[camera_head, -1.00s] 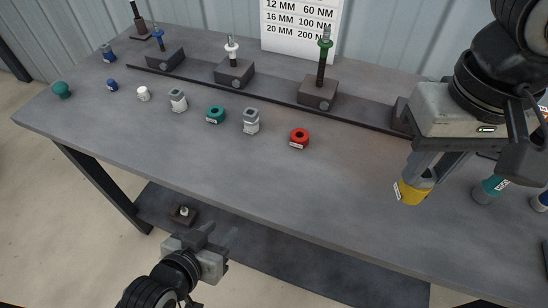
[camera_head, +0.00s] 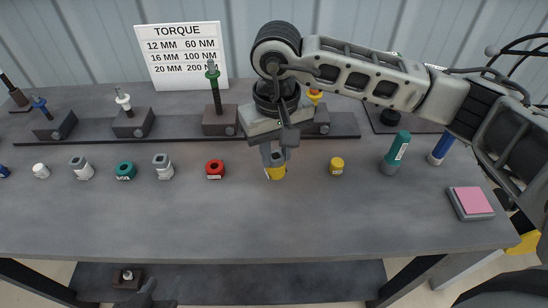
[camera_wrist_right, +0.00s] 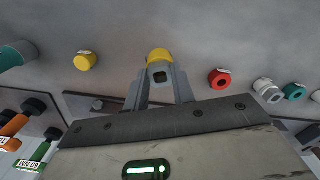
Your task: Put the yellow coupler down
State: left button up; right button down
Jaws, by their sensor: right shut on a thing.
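The yellow coupler (camera_head: 276,173) is between the fingers of my right gripper (camera_head: 274,160), which is shut on it and points down over the bench. It looks upright and at or close to the bench top; I cannot tell if it touches. In the right wrist view the coupler (camera_wrist_right: 159,55) shows a dark square hole between the fingertips (camera_wrist_right: 160,75). My left gripper (camera_head: 150,297) is only partly in view at the bottom edge, below the bench front, and its jaws cannot be made out.
A red ring (camera_head: 215,170) lies left of the coupler and a separate yellow piece (camera_head: 336,166) right. Tool stands on a dark rail (camera_head: 180,139) are behind. The bench front (camera_head: 260,225) is clear.

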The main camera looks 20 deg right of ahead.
aim_at(274, 154)
jog(key=shift+w+a+f, duration=0.1)
jog(key=shift+w+f, duration=0.1)
jog(key=shift+f, duration=0.1)
notch_tip(274, 154, down, 3)
jog(key=shift+w+p, duration=0.1)
jog(key=shift+p, duration=0.45)
jog(key=shift+f, duration=0.15)
